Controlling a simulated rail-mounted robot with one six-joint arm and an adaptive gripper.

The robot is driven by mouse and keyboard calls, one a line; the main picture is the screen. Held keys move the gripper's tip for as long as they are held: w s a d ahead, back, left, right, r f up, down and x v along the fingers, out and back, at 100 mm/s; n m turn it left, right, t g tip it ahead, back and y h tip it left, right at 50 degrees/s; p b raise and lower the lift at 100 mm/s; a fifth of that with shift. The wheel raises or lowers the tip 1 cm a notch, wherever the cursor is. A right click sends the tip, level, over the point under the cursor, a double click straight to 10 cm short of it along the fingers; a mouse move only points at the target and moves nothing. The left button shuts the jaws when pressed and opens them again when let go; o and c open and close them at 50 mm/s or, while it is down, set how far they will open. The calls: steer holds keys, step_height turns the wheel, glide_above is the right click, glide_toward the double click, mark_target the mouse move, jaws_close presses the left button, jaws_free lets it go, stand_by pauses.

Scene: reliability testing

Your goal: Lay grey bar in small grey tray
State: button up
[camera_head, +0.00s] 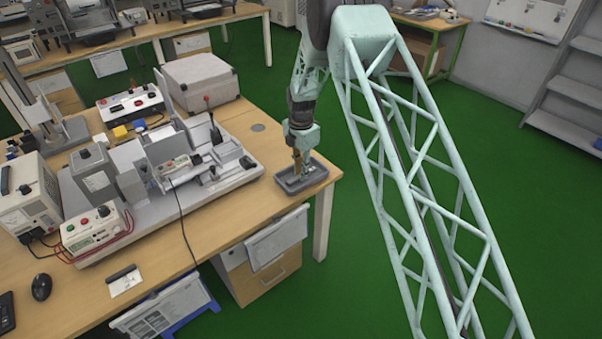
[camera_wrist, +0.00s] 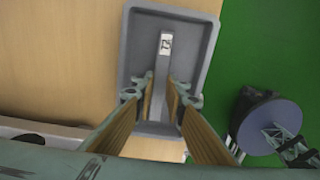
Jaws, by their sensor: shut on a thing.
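The small grey tray (camera_head: 316,171) lies on the wooden bench near its right front corner. In the wrist view the tray (camera_wrist: 207,35) is seen from above, with the grey bar (camera_wrist: 161,65) over its floor. The bar is slim, carries a white label with dark marks at its far end, and points lengthwise along the tray. My gripper (camera_head: 298,172) is low over the tray. In the wrist view my gripper (camera_wrist: 163,98) has its fingers on both sides of the bar, shut on its near part. I cannot tell whether the bar touches the tray floor.
A grey test fixture (camera_head: 225,175) with a red-knobbed lever stands left of the tray. A large grey box (camera_head: 198,80) is behind it. The bench edge is close to the tray's right side, with green floor (camera_head: 390,260) beyond.

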steer(key=shift+f, duration=0.15)
steer(key=o, duration=0.8)
steer(key=shift+o, duration=0.2)
step_height(320, 180, up, 12)
steer(key=shift+p, duration=0.35)
stand_by(0.3)
steer(key=shift+r, duration=0.3)
stand_by(0.5)
